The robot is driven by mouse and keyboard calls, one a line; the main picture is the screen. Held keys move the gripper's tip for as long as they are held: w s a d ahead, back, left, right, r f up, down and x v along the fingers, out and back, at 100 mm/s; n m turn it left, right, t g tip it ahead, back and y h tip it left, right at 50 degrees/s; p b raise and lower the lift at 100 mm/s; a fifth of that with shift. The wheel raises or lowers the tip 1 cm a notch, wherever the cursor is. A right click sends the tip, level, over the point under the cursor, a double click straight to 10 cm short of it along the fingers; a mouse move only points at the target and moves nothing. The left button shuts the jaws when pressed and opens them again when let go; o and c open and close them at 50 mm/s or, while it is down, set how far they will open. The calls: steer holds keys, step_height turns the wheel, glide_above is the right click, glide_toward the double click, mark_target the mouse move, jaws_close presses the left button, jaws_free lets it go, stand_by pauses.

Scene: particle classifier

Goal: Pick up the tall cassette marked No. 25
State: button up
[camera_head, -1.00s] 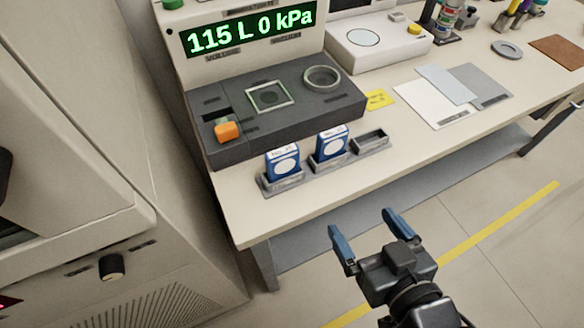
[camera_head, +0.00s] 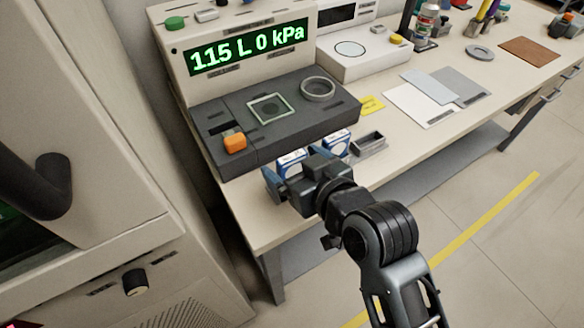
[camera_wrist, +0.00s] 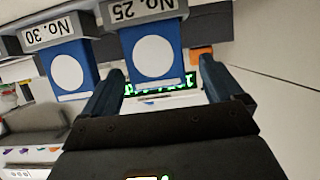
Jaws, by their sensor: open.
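The cassette marked No. 25 (camera_wrist: 155,58) is blue with a white disc and stands in a grey holder labelled No. 25 (camera_wrist: 147,11), upside down in the wrist view. It is the left cassette (camera_head: 290,157) in the head view, partly hidden by my gripper. My gripper (camera_head: 292,172) is open in front of it. In the wrist view, the fingers (camera_wrist: 163,66) lie toward either side of the cassette; I cannot tell whether they touch it. The cassette marked No. 30 (camera_wrist: 68,66) stands beside it, and is also in the head view (camera_head: 336,141).
An empty grey holder (camera_head: 369,145) is right of the cassettes. Behind them is a dark instrument deck (camera_head: 285,122) with an orange switch (camera_head: 235,142). A yellow note (camera_head: 372,104) and flat sheets (camera_head: 421,105) lie further right. A tall cabinet (camera_head: 110,200) stands left of the bench.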

steer(key=shift+x, duration=1.7)
steer(key=shift+w+r, duration=0.15)
steer(key=c, duration=1.1)
